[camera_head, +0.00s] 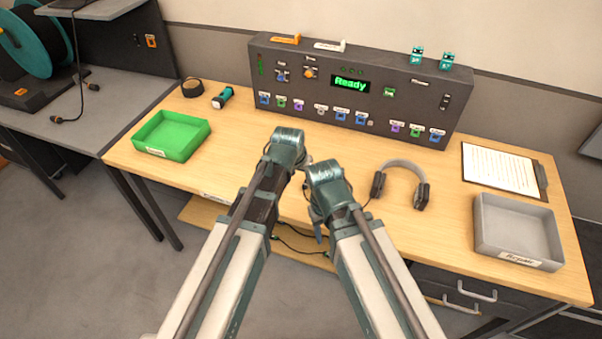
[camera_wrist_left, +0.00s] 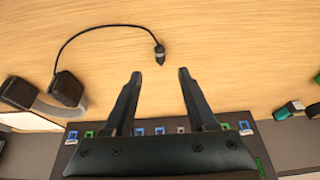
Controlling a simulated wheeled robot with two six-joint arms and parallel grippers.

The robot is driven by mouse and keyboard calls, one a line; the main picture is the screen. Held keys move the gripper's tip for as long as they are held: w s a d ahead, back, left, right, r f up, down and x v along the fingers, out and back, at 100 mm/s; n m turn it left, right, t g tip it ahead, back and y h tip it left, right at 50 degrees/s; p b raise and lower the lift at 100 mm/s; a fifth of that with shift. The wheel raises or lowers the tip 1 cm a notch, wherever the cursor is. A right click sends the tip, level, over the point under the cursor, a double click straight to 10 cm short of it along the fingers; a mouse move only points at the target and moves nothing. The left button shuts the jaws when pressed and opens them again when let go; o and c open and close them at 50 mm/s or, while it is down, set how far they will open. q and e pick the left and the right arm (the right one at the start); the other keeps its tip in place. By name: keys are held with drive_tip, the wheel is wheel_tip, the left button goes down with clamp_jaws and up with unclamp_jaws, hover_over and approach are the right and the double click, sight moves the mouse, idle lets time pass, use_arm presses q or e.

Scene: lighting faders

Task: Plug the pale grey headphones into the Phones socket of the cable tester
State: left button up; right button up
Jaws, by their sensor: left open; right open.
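The pale grey headphones (camera_head: 403,164) lie on the wooden bench right of my grippers, with dark ear cups. They also show at the left of the left wrist view (camera_wrist_left: 38,102). Their thin black cable curves to a dark plug (camera_wrist_left: 160,55) lying on the bench. My left gripper (camera_wrist_left: 159,74) is open and empty, with the plug just past its fingertips, roughly between them. In the head view the left gripper (camera_head: 288,150) hides the plug. My right gripper (camera_head: 326,180) is open beside it; its fingertips are mostly hidden. The dark cable tester (camera_head: 350,105) stands behind; its socket labels are too small to read.
The tester's display (camera_head: 350,86) reads "Ready". A green tray (camera_head: 172,153) and a small torch (camera_head: 222,98) are at left. A clipboard (camera_head: 500,172) and grey tray (camera_head: 518,256) are at right. The bench between the green tray and my arms is clear.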

sight(305, 184)
use_arm(q)
drive_tip(key=shift+f, duration=0.15)
drive_tip(key=b+x, duration=0.8)
drive_tip(key=x, duration=0.1)
drive_tip(key=shift+s, duration=0.1)
drive_tip(key=shift+c, duration=0.3)
clamp_jaws()
wheel_tip(305, 184, up, 5)
drive_tip(key=p, duration=0.5)
